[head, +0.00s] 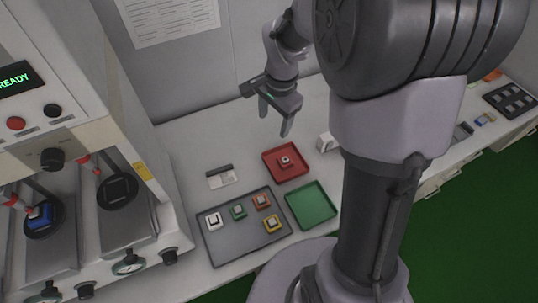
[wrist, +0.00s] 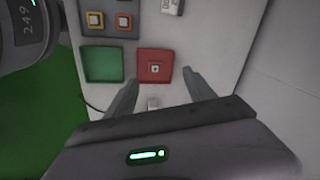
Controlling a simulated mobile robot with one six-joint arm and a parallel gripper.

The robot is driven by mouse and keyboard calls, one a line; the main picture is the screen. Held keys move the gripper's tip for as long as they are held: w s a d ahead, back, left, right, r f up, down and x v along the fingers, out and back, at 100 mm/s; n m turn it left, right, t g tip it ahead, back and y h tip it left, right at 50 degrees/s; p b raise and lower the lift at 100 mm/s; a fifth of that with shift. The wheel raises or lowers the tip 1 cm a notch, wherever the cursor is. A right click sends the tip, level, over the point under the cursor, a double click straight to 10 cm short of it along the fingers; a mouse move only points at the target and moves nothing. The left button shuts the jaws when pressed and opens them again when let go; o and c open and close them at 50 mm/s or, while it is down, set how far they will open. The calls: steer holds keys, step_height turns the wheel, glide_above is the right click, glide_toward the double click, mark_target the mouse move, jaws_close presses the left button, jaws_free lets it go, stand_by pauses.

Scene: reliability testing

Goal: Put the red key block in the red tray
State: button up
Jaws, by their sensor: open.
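The red tray (head: 285,179) lies on the bench with a small red key block (head: 286,160) with a pale top standing in it, near its middle. In the wrist view the red tray (wrist: 146,56) and the block (wrist: 155,69) show just ahead of the fingers. My gripper (head: 275,118) is open and empty, raised above the bench behind the red tray, apart from the block. Its two fingers (wrist: 160,82) are spread wide in the wrist view.
A green tray (head: 311,204) sits beside the red one. A grey tray (head: 222,244) holds white, green, orange and yellow key blocks. A small white object (head: 325,142) stands right of the red tray. A test machine (head: 100,140) fills the left; a wall stands behind.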

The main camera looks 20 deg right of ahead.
steer(key=s+a+r+n+t, duration=0.1)
steer(key=s+a+r+n, duration=0.2)
steer(key=s, duration=0.3)
steer(key=s+a+r+n+t+y, duration=0.1)
steer(key=s+a+r+n, duration=0.2)
steer(key=s+a+r, duration=0.2)
steer(key=s+a+r+n+t, duration=0.2)
steer(key=s+a+r+n, duration=0.1)
steer(key=s, duration=0.6)
steer(key=shift+a+r+n+y, duration=0.3)
steer(key=shift+a+r+y, duration=0.15)
steer(key=shift+r, duration=0.3)
step_height(320, 180, down, 2)
steer(key=b, duration=0.2)
steer(key=shift+s+f+b, duration=0.15)
steer(key=shift+f+b, duration=0.1)
steer(key=shift+b, duration=0.05)
